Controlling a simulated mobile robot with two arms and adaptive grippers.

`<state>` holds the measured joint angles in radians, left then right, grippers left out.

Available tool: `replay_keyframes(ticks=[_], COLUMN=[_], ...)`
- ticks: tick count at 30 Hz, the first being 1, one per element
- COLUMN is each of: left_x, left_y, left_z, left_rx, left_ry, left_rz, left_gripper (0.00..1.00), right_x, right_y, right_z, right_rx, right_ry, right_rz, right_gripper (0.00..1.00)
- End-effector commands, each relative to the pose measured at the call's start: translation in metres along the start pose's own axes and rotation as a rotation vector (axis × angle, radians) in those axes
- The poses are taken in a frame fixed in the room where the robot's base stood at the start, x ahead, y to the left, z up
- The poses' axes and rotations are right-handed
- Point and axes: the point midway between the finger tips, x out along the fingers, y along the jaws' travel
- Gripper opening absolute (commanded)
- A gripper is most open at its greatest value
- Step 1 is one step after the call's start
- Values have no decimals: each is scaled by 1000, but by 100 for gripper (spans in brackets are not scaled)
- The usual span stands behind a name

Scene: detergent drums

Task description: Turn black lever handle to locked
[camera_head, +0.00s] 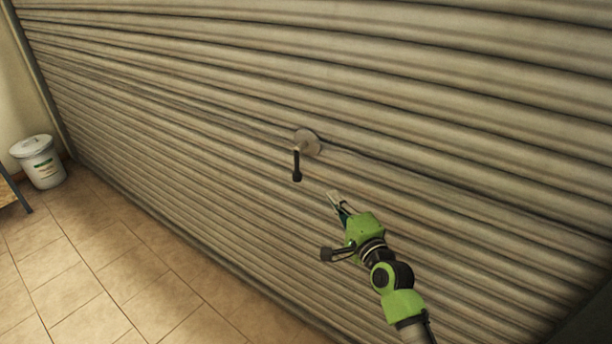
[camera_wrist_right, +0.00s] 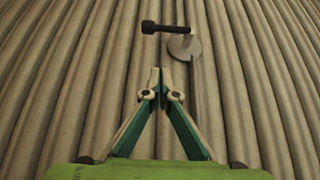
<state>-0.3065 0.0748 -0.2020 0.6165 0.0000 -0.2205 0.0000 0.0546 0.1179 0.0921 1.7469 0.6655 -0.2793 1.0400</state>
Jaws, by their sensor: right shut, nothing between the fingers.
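The black lever handle (camera_head: 297,167) hangs down from a round metal plate (camera_head: 309,142) on the ribbed shutter (camera_head: 450,110). In the right wrist view the lever (camera_wrist_right: 168,28) lies across the top, with the round plate (camera_wrist_right: 185,46) at its right end. My right gripper (camera_head: 333,197) is below and to the right of the lever in the head view, apart from it. In the right wrist view its fingertips (camera_wrist_right: 160,72) are together with nothing between them. My left gripper is not in view.
A white drum (camera_head: 39,162) with a lid stands on the tiled floor (camera_head: 110,260) at the far left, by the wall. Part of a table or bench (camera_head: 14,195) shows at the left edge. The shutter around the lever is clear.

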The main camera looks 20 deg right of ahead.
Motion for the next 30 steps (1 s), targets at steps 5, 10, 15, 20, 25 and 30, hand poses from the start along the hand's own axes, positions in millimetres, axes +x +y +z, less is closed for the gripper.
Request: replay_keyframes(ticks=[5, 10, 15, 20, 25, 30], left_x=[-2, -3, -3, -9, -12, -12], left_y=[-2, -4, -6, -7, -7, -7], left_z=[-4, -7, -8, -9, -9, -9], left_rx=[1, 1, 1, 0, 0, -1], left_ry=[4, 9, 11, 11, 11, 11], left_rz=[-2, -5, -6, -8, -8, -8], left_gripper=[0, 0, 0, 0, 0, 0], right_x=[26, 58, 87, 108, 120, 123], right_y=[-2, -1, -1, -2, -1, 0], right_z=[0, 0, 0, 13, 25, 29], right_rx=[-2, -2, -2, 1, 0, -2], right_ry=[-1, -1, -1, -1, -1, -1], right_rz=[0, 0, 0, 0, 0, 0], right_gripper=[0, 0, 0, 0, 0, 0])
